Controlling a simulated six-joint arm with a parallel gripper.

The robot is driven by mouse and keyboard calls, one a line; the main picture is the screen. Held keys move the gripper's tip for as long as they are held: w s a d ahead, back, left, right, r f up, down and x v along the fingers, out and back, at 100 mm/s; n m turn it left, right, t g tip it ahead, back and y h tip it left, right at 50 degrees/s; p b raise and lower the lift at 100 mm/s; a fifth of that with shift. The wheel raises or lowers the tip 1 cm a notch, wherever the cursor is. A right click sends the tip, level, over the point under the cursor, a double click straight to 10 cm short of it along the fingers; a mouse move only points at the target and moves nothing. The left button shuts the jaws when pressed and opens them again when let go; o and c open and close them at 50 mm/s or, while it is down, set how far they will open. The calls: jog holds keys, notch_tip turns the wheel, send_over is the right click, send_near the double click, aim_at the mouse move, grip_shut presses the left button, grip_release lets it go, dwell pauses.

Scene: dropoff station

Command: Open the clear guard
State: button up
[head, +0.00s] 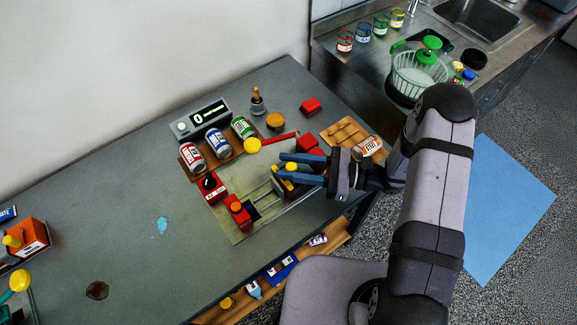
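The clear guard (263,194) appears as a faint see-through panel with pale edges on a grey base plate (240,236); its outline is hard to make out, and I cannot tell its angle. Red blocks with a black knob (209,183) and an orange knob (237,206) stand along the plate's left side. My gripper (278,164) reaches in from the right over the plate's far right part. Its two blue fingers are apart, with a small yellow part (290,167) showing between them. I cannot tell whether they grip it. The fingers hide part of the fixture.
A red-handled tool with a yellow end (254,145) lies near my fingers. The table's left middle is mostly clear.

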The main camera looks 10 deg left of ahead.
jog(key=shift+o, duration=0.4)
jog(key=shift+d+f+b, duration=0.1)
jog(key=shift+d+b, duration=0.25)
jog(key=shift+d, duration=0.2)
jog(key=d+b, duration=0.2)
jog(key=d, duration=0.2)
jog(key=shift+d, duration=1.15)
